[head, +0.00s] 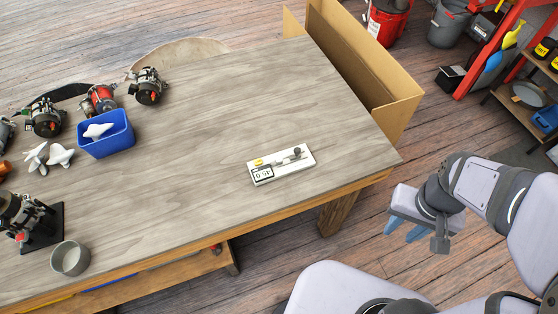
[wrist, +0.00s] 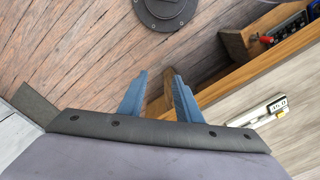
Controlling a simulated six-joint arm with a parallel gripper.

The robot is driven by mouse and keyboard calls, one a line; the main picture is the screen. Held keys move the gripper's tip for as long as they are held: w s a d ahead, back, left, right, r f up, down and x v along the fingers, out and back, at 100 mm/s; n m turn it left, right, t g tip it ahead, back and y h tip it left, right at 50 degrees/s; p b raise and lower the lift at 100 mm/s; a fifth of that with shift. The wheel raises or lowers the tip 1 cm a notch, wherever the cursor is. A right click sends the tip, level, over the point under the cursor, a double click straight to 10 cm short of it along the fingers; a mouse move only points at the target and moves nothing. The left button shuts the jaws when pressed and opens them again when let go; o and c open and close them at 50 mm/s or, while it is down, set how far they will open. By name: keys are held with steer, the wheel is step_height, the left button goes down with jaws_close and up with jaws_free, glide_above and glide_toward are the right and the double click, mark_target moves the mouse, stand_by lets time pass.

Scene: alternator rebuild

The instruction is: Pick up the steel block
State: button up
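I cannot make out a plain steel block in either view. A pale rectangular device (head: 281,165) with a dark-digit display, a yellow button and a metal rod lies flat near the table's right front; part of it also shows in the wrist view (wrist: 262,114) at the right edge. My gripper (head: 401,232) hangs past the table's right end, clear of the tabletop. In the wrist view its two blue fingers (wrist: 160,76) stand apart with nothing between them.
On the table (head: 215,130), a blue bin (head: 107,140) holds a white star-shaped part, with several alternators behind it. A grey cup (head: 70,258) stands at the front left. A cardboard box (head: 370,65) stands beyond the table's right end. The middle tabletop is clear.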

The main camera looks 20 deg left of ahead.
steer(key=w+a+m+b, duration=0.2)
steer(key=w+a, duration=0.4)
steer(key=w, duration=0.2)
steer(key=m+b, duration=0.4)
steer(key=m, duration=0.3)
glide_above(282, 159)
step_height(282, 159, down, 3)
steer(key=shift+f+p, duration=1.2)
steer(key=shift+f, duration=2.5)
steer(key=shift+c, duration=0.3)
jaws_close()
